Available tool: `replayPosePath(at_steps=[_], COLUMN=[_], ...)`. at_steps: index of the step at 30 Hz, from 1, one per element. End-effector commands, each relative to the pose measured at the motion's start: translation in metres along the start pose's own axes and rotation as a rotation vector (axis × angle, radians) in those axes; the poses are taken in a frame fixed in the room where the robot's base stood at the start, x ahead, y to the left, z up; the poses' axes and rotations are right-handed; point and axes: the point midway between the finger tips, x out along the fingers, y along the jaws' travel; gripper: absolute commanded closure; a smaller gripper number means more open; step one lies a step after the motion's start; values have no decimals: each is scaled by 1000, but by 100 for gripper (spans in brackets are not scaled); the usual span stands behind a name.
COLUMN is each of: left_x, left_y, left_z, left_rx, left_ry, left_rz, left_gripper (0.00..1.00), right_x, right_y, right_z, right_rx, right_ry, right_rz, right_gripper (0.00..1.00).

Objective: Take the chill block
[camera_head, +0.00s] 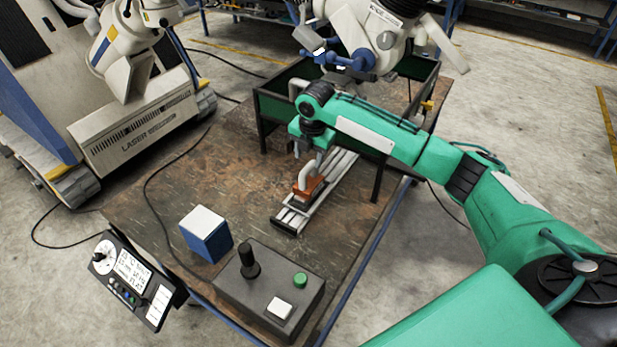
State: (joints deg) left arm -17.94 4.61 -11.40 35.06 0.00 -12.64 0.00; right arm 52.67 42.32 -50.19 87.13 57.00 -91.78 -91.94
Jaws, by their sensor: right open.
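A copper-orange block (309,188), which looks like the chill block, sits on a pale metal rail fixture (339,168) on the brown table. A pale curved handle (313,174) rises from it. My right gripper (308,155) points down just above the block and handle, with its fingers apart. I cannot tell whether the fingers straddle the handle. My left gripper is not in view.
A blue box with a white top (207,233) and a grey joystick control box (268,290) stand at the table's front. A green-panelled frame (275,107) and the microscope head (372,35) are behind the fixture. The table's left side (160,190) is mostly clear.

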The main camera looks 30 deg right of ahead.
Motion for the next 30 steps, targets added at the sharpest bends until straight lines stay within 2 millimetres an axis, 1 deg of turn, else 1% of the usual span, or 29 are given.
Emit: replayPosePath(at_steps=[1,4,8,10,12,15,18,25,29,30], left_x=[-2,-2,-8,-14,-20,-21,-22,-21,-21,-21], left_y=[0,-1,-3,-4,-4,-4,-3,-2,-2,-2], left_z=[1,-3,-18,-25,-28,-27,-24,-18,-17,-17], left_rx=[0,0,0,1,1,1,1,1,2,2], left_ry=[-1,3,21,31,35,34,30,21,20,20], left_rz=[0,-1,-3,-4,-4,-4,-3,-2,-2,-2], left_gripper=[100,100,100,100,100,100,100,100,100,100], right_x=[5,12,21,31,42,56,63,65,65,65], right_y=[0,0,-2,-2,-4,-3,-3,-4,-4,-4], right_z=[0,0,2,4,6,6,6,6,6,6], right_rx=[1,0,2,2,2,1,1,0,1,1], right_ry=[1,0,0,0,1,0,-2,-2,-2,-2], right_rz=[0,0,-2,-2,-2,0,1,1,1,1], right_gripper=[53,53,53,53,53,53,53,53,78,86])
